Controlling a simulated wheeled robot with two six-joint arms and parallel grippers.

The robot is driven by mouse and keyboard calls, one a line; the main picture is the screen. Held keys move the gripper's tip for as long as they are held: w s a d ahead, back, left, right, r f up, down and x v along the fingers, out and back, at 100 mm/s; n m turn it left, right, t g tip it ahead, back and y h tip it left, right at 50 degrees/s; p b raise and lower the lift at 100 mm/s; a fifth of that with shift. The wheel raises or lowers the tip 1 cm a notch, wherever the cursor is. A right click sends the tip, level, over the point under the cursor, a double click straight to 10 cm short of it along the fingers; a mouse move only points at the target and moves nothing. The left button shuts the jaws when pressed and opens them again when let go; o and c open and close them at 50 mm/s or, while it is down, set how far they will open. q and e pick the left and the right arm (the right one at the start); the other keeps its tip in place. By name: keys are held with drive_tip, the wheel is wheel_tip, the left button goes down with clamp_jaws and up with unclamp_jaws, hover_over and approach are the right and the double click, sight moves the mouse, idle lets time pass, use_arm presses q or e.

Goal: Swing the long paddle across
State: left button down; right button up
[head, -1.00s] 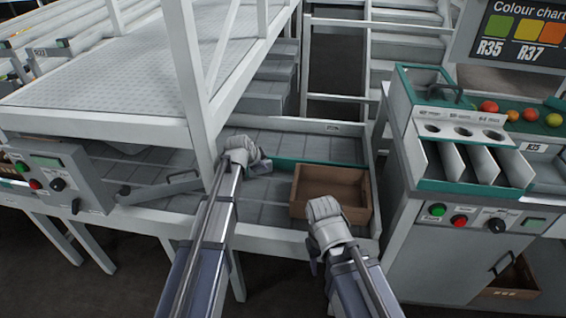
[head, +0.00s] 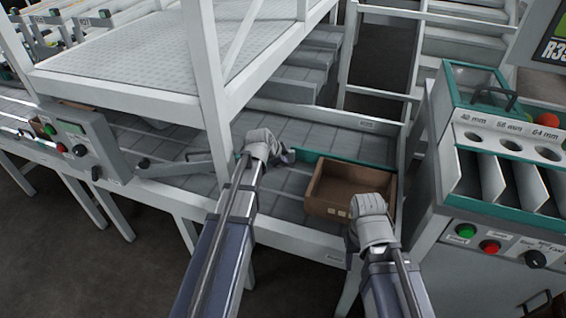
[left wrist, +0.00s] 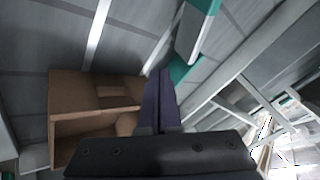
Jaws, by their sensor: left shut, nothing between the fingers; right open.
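A long teal-edged bar (head: 335,160) lies across the grey tiled conveyor behind the brown box; I take it for the long paddle. A teal-and-white bar end (left wrist: 196,32) shows in the left wrist view, just beyond my left fingers. My left gripper (head: 284,156) is shut and empty at the bar's left end; contact cannot be told. Its dark fingers (left wrist: 160,76) show together in the left wrist view. My right gripper (head: 352,238) is open at the box's front right corner, its fingers mostly hidden.
The brown box (head: 327,206) stands on the conveyor's right end. A white post (head: 209,95) rises close left of my left gripper. A grey lever with a black knob (head: 143,163) lies further left, near a button console (head: 82,140). A sizing stand (head: 440,195) stands right.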

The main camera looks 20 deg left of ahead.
use_arm(q)
drive_tip(key=b+x, duration=0.5)
drive_tip(key=x, duration=0.3)
drive_tip(key=shift+f+b, duration=0.2)
drive_tip(key=shift+b, duration=0.2)
drive_tip(key=w, duration=0.1)
drive_tip(key=w+a+r+p, duration=0.1)
drive_tip(key=shift+w+a, duration=0.25)
drive_tip(key=shift+w, duration=0.05)
drive_tip(key=shift+w+a, duration=0.2)
drive_tip(key=shift+w, duration=0.1)
drive_tip(key=shift+w, duration=0.1)
